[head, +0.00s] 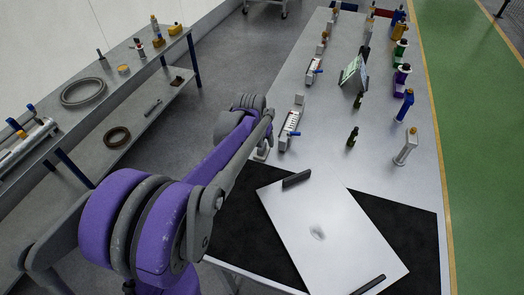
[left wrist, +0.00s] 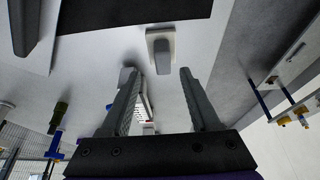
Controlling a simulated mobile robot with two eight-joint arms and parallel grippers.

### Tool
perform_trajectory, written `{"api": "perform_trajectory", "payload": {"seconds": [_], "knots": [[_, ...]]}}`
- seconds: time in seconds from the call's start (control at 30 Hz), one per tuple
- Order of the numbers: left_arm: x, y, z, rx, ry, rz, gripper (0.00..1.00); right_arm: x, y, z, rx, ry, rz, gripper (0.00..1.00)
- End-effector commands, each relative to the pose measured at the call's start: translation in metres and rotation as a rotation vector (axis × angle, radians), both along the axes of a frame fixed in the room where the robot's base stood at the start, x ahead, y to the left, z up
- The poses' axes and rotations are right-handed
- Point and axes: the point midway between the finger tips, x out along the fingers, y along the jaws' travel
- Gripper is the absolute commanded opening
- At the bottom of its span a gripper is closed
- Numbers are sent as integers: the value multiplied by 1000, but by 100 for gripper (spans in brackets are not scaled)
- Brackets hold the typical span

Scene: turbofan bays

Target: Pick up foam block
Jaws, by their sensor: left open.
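No thing in view can be told for sure as the foam block. A small grey block (left wrist: 163,56) on a pale base stands beyond my fingertips in the left wrist view. Two dark blocks lie on the pale plate: one near its upper left edge (head: 296,179), one at its lower edge (head: 368,285). My left gripper (left wrist: 157,74) is open, with nothing between its fingers. In the head view my own arm mostly hides it, near the table's left edge. My right gripper is not in view.
The pale plate (head: 330,225) lies on a black mat (head: 400,222) on the long table (head: 330,110). White fixtures (head: 291,125), dark bottles (head: 352,136) and a tilted panel (head: 353,74) stand farther back. A side bench (head: 100,95) with rings and parts is at left.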

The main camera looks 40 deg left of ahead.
Motion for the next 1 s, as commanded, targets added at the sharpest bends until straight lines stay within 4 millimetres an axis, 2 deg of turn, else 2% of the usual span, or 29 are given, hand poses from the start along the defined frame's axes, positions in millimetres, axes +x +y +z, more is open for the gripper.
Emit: {"api": "perform_trajectory", "payload": {"seconds": [0.2,0.3,0.6,0.93,1.0], "knots": [[5,7,-32,0,0,0,62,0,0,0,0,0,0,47],[9,8,-42,0,0,0,62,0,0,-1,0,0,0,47],[11,9,-46,0,0,0,61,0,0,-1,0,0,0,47],[11,9,-45,0,0,0,1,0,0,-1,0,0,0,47],[11,9,-45,0,0,0,0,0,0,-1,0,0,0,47]]}}
